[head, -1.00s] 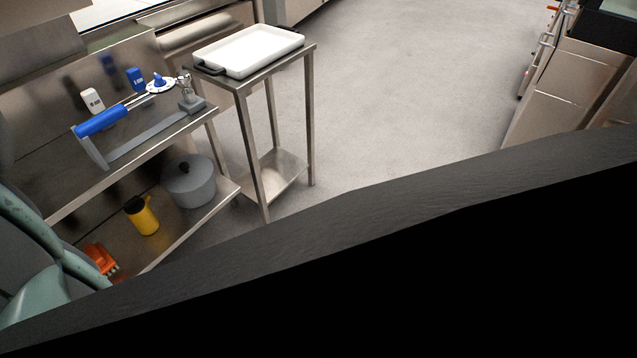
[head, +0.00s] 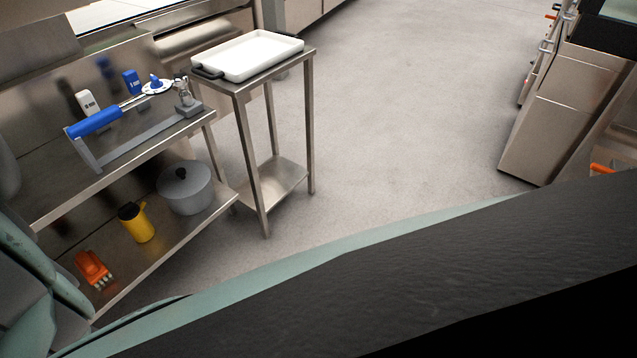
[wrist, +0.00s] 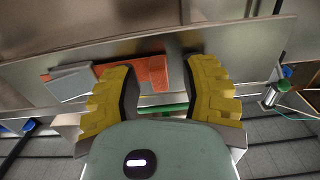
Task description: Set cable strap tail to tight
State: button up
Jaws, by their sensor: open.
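My gripper (wrist: 163,100) shows in the wrist view with its two yellow, ridged fingers spread wide apart and nothing held between them. Beyond the fingertips, an orange piece (wrist: 152,73) with a raised block at its right end lies along a metal surface. I cannot tell whether it is the cable strap or its tail. A green bar (wrist: 165,107) crosses the gap between the fingers, partly hidden by my gripper's housing. No strap tail can be made out clearly in the head view, and my gripper does not show there.
A white tray (head: 250,55) tops a stand. The floor beyond is open.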

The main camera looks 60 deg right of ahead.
jog(key=shift+s, duration=0.1)
grip_shut()
dwell(0.4)
jog(key=shift+f, duration=0.1)
jog(key=a+b, duration=0.2)
jog(key=a, duration=0.4)
jog(key=shift+f, duration=0.2)
dwell(0.4)
